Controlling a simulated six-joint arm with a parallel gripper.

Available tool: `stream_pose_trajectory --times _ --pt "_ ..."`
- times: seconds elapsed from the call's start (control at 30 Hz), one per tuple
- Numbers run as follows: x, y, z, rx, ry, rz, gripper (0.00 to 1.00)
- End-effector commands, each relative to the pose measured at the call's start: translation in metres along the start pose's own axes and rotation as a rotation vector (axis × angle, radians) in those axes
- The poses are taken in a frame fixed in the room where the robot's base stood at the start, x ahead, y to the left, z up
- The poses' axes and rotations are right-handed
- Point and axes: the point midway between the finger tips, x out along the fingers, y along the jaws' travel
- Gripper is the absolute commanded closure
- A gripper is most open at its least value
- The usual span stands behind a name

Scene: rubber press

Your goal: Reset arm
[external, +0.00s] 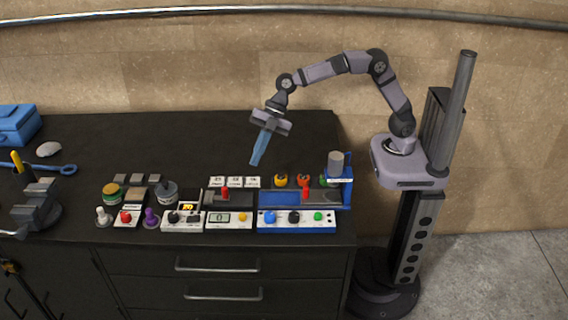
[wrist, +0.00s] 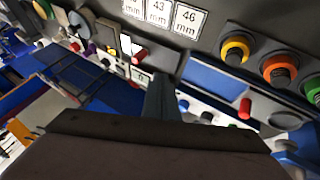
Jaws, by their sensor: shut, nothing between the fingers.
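My gripper (external: 258,152) hangs above the back of the bench in the external view, with its blue fingers closed together and pointing down and slightly left. It is empty and apart from everything under it. In the wrist view the dark gripper body fills the bottom, and the fingers (wrist: 158,97) show foreshortened in front of the panels. The blue press (external: 347,182) with a grey cylinder (external: 336,160) on top stands at the right end of the row, to the right of my gripper.
A control row with a blue-framed button panel (external: 296,219), a display box (external: 229,218) and a red lever (external: 225,192) lies in front. Yellow, orange and green knobs (external: 281,181) sit behind it. A vise (external: 38,207) and blue toolbox (external: 17,124) are left. The back of the bench is clear.

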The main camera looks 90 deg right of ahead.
Motion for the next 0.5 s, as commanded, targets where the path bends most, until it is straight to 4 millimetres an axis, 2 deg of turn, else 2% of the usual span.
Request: stream_pose_trajectory --times 0.2,0.5 --pt "-0.0114 0.0001 0.0004 0.000 -0.001 0.001 1.00" --pt "-0.0123 0.0001 0.0001 0.000 0.000 0.000 1.00"
